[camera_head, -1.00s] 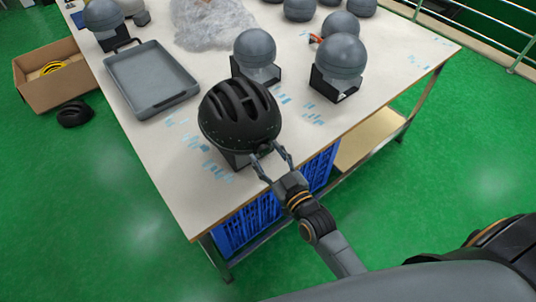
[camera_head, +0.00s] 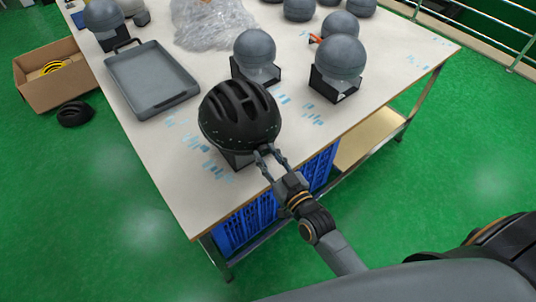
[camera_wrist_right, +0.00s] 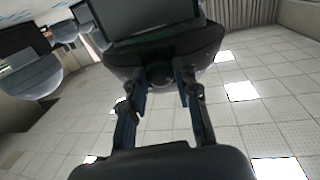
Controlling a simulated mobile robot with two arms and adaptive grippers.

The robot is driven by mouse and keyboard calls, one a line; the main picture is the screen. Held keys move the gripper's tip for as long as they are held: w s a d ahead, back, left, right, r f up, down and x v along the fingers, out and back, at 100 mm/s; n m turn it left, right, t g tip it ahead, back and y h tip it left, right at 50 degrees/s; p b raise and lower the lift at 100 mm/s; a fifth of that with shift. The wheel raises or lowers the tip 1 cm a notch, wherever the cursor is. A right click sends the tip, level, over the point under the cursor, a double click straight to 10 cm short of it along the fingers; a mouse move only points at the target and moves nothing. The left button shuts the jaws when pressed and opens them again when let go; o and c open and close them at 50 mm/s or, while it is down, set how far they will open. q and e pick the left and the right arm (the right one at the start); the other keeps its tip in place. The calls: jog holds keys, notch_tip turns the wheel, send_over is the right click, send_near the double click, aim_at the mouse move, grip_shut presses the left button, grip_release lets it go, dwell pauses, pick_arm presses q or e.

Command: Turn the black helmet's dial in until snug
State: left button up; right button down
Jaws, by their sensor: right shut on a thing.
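The black helmet (camera_head: 238,112) sits on a headform on a dark stand near the front edge of the table. My right gripper (camera_head: 264,151) is at the helmet's rear lower rim, on the side facing me. In the right wrist view, the helmet's dark rim (camera_wrist_right: 205,50) spans the top, and the small dark dial (camera_wrist_right: 160,75) lies between the fingertips (camera_wrist_right: 160,82). The gripper is shut on the dial. The dial is too small to make out in the head view. My left gripper is not in view.
A grey tray (camera_head: 123,81) lies left of the helmet on the table (camera_head: 190,205). Grey headforms on black stands, such as one ball (camera_head: 340,57), stand behind and right. Clear plastic wrap (camera_head: 212,22) lies at the back. A cardboard box (camera_head: 35,88) and a dark helmet (camera_head: 75,114) are on the floor.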

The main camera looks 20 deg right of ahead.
jog(key=m+p, duration=0.1)
jog(key=m, duration=0.4)
jog(key=shift+r, duration=0.1)
jog(key=m, duration=0.6)
dwell(0.4)
jog(key=c, duration=1)
grip_release()
jog(key=s+d, duration=0.1)
jog(key=s, duration=0.6)
jog(key=s+d, duration=0.1)
jog(key=s, duration=0.3)
jog(key=shift+s+d, duration=0.3)
jog(key=shift+s, duration=0.05)
jog(key=shift+f, duration=0.2)
